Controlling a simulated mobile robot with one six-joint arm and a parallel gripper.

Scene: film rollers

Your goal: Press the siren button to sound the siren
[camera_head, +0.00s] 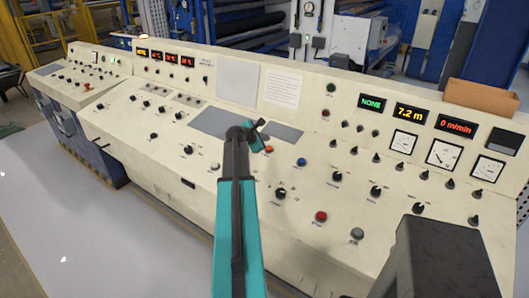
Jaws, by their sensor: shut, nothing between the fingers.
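A long cream control console (150,105) runs across the view. On its sloped panel are an orange button (268,149), a blue button (301,162), a red button (321,217), a grey button (357,234) and a pale button (215,166). The labels are too small to read, so I cannot tell which is the siren button. My gripper (262,123) is small in the view, at the end of my teal arm, and appears over the middle of the panel near the orange button. It is shut and empty. I cannot tell its height above the panel.
Several black knobs (376,191) stand out from the panel. Displays (410,113) and dials (444,153) fill the upright back on the right. A cardboard box (481,98) sits on top. Grey floor (70,220) is clear at the front left.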

